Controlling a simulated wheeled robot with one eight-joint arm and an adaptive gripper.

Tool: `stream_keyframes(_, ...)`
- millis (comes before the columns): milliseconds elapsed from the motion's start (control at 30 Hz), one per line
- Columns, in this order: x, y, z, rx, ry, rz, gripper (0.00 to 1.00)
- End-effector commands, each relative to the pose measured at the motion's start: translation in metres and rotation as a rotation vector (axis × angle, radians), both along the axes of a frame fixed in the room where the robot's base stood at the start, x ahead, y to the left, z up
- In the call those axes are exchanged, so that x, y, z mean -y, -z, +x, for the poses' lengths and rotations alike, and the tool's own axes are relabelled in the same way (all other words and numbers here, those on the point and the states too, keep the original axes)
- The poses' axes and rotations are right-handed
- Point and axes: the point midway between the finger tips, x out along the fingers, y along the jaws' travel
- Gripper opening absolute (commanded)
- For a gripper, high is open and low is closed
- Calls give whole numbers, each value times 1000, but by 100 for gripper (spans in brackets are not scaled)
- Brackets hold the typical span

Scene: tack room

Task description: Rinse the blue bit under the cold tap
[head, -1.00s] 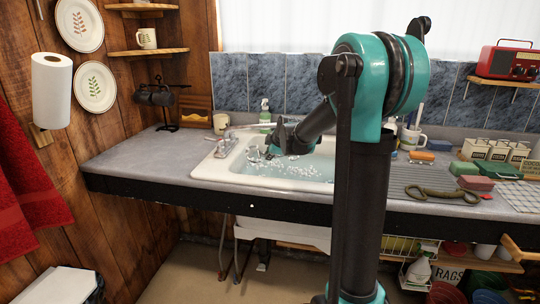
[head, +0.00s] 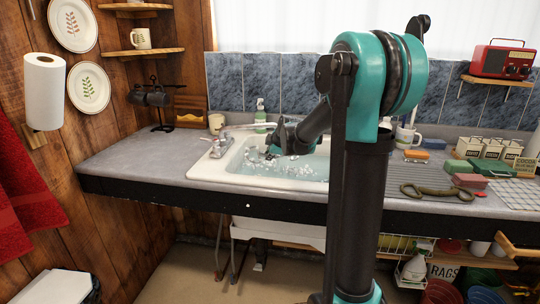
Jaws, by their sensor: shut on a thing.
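The white sink (head: 208,169) is set in the grey counter and holds water with white suds. The metal tap (head: 221,143) stands at its back left, its spout reaching right over the basin; I cannot tell which handle is cold. My gripper (head: 272,147) is low over the sink, near the spout's end, pointing down toward the suds. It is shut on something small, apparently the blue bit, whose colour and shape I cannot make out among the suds. My own arm hides the sink's right side.
A soap bottle (head: 260,117) and a cream mug (head: 216,123) stand behind the sink. Right of my arm are an orange sponge (head: 416,155), a white mug (head: 407,138), canisters (head: 492,148) and a wire rack (head: 513,194). The left counter (head: 135,165) is clear.

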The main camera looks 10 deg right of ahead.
Motion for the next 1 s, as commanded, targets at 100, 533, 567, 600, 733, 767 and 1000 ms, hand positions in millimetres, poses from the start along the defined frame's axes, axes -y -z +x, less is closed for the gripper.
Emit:
stream_keyframes(100, 0, 0, 0, 0, 0, 0, 0)
stream_keyframes(533, -4, 0, 1, 0, -1, 0, 0)
stream_keyframes(567, -4, 0, 1, 0, -1, 0, 0)
stream_keyframes(600, -5, 0, 2, 0, -1, -1, 0)
stream_keyframes(733, -8, 0, 3, 0, -1, -1, 0)
stream_keyframes(767, -9, 0, 3, 0, -1, -1, 0)
stream_keyframes(1000, -16, 0, 5, 0, -1, -1, 0)
